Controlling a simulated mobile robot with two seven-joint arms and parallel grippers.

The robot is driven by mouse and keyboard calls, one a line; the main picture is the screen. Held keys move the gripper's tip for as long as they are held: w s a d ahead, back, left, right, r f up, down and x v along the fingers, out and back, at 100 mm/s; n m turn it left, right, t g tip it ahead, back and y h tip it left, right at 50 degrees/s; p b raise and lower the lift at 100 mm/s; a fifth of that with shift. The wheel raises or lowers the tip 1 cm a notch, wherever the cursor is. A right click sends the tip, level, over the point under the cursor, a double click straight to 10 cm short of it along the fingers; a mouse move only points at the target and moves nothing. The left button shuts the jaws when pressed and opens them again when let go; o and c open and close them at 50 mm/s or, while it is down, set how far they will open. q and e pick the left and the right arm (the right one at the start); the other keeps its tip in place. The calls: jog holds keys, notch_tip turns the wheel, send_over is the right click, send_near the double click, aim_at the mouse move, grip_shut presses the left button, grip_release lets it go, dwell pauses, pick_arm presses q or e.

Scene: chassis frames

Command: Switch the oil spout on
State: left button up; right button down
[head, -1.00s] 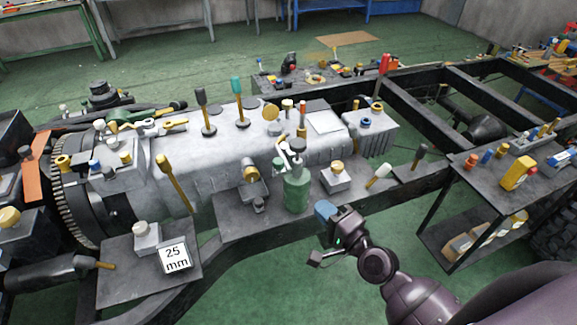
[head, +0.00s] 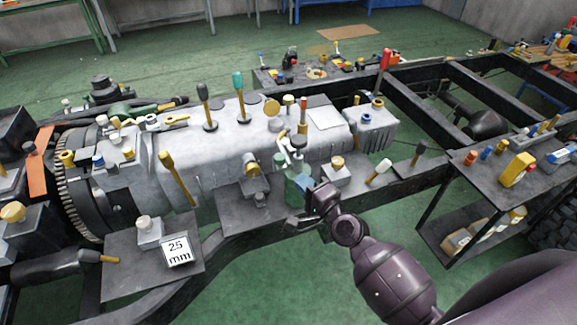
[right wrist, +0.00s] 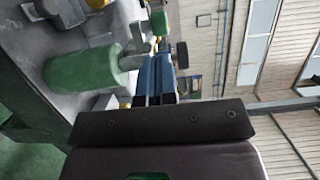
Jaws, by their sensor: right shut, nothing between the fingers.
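The oil can (head: 294,168) with the spout is green, with a grey top and a pale spout and lever. It stands upright on a dark plate in front of the grey gearbox in the head view. In the right wrist view the green can body (right wrist: 82,70) lies sideways at the left of my fingers. A small green part (right wrist: 159,22) shows beyond the fingertips. My right gripper (head: 312,194), with blue fingers, is shut and empty. It is at the can's right side and overlaps its lower body in the head view; I cannot tell whether they touch. My left gripper is out of view.
A grey block with a yellow knob (head: 338,165) stands right of the can. A brass-ended fitting (head: 251,163) stands to its left. Several levers rise from the gearbox (head: 230,140) behind. A dark shelf cart (head: 475,185) is at the right. Green floor is open in front.

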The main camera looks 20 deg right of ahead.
aim_at(282, 157)
jog(key=x, duration=0.5)
jog(key=shift+w+a, duration=0.25)
jog(key=shift+w, duration=0.35)
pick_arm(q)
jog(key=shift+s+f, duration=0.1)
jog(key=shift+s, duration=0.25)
pick_arm(e)
jog(key=shift+w, duration=0.3)
jog(key=w+b, duration=0.1)
jog(key=w, duration=0.3)
jog(key=shift+f, duration=0.1)
jog(key=shift+w, duration=0.15)
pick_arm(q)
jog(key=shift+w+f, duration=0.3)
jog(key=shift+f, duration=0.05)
